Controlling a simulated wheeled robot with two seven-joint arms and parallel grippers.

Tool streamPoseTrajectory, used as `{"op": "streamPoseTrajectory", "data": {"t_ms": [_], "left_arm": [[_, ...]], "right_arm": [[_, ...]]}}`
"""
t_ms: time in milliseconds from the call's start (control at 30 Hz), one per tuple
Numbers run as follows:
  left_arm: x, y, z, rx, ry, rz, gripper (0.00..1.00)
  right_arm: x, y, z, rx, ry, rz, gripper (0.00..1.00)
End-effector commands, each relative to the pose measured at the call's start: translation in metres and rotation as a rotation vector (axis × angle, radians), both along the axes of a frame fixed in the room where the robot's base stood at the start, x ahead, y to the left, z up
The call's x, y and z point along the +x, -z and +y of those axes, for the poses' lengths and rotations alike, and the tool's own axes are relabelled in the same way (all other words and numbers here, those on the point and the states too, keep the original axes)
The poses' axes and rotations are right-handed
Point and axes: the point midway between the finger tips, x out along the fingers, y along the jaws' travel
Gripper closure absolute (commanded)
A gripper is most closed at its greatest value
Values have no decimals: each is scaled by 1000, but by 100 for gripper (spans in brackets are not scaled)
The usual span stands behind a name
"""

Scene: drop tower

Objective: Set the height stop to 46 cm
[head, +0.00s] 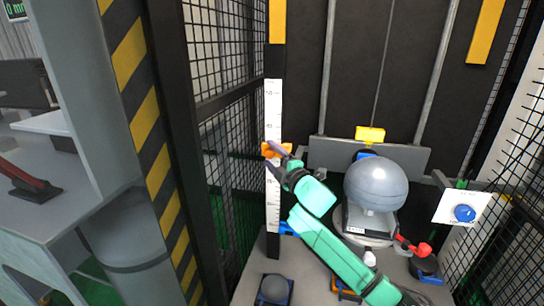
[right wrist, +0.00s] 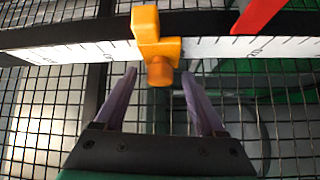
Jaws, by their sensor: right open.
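The height stop (head: 270,150) is an orange block with a knob, set on a white vertical scale (head: 273,205) about halfway up. The scale's numbers are too small to read surely. My right gripper (head: 282,160) is at the stop, coming from the lower right. In the right wrist view the stop (right wrist: 147,27) sits across the scale (right wrist: 215,47), its round knob pointing toward me. The open fingers of the right gripper (right wrist: 160,75) stand on either side of the knob, with a gap on both sides. My left gripper is not in view.
A red pointed piece (right wrist: 258,14) lies near the scale in the right wrist view. Black wire mesh (head: 230,140) stands behind and left of the scale. A large grey ball (head: 376,184) rests right of my arm. A blue button (head: 465,213) is on a white panel farther right.

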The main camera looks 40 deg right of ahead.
Motion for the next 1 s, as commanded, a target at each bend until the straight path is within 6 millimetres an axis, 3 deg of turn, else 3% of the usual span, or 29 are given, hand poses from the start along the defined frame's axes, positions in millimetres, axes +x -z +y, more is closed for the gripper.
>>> {"op": "streamPoseTrajectory", "data": {"t_ms": [100,133,300,1000], "left_arm": [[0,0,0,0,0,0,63],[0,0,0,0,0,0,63],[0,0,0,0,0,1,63],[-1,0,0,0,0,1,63]], "right_arm": [[0,0,0,0,0,0,28],[0,0,0,0,0,0,36],[0,0,0,1,0,0,100],[-1,0,0,2,0,0,100]]}}
